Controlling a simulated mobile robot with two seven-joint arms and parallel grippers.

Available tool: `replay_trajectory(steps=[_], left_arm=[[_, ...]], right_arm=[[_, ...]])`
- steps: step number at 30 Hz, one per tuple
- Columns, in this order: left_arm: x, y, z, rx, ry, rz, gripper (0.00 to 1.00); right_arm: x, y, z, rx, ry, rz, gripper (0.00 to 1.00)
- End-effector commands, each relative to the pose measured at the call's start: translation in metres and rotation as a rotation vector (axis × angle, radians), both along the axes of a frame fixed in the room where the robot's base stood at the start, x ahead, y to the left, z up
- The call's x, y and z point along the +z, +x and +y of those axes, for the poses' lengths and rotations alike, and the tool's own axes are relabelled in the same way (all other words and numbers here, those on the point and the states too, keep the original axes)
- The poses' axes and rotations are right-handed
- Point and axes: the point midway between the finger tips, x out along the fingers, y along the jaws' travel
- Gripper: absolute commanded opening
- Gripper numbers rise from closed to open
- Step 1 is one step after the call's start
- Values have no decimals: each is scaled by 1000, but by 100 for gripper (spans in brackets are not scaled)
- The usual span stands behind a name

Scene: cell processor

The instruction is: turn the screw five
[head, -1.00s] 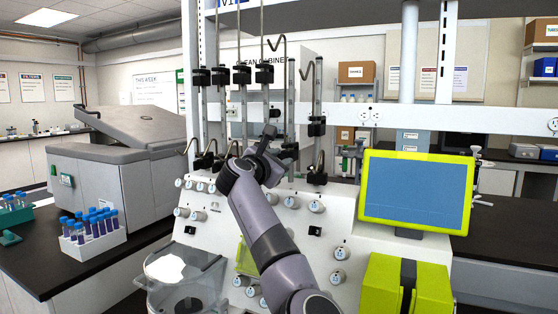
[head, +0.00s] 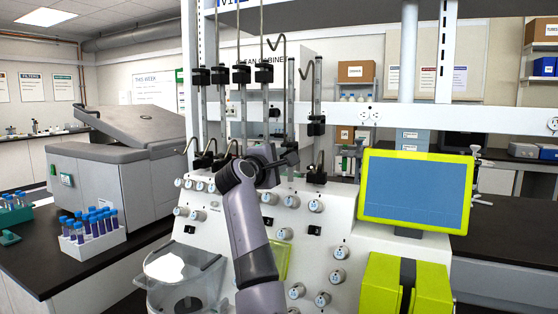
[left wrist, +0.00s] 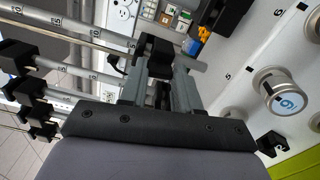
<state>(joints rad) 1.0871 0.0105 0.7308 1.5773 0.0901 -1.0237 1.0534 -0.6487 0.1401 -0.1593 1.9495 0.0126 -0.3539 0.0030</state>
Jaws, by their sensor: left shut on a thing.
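My left gripper (head: 290,158) reaches to the lower part of the rack of poles on the white cell processor (head: 340,215). In the left wrist view its two grey fingers (left wrist: 160,88) are closed around a black knob or clamp (left wrist: 157,50) at the lower end of a metal pole marked with numbers. I take this for screw five, but no label on it is readable. The fingers hide part of it. In the head view a black clamp (head: 316,176) sits low on the rightmost pole, just right of the gripper. My right gripper is not in view.
Several black clamps (head: 241,75) sit on the other poles close by. A lime-framed screen (head: 415,190) is at the right. A clear vessel (head: 180,285) stands in front.

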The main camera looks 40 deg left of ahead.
Motion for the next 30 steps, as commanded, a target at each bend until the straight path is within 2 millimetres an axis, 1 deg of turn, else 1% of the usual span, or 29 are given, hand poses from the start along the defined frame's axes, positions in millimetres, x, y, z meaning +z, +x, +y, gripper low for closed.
replay_trajectory(steps=[3, 10, 27, 28, 29, 30], left_arm=[[0, 0, 0, 1, 65, 20, 1], [0, 0, 0, 0, 143, 43, 1], [1, 0, 0, 0, 168, 51, 1], [1, 0, 0, 0, 168, 51, 41], [1, 0, 0, 0, 168, 51, 51], [1, 0, 0, 0, 168, 51, 57]], right_arm=[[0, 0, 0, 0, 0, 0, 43], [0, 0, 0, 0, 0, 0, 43], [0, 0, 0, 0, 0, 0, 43], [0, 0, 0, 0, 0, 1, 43], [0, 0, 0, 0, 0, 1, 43], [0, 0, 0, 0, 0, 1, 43]])
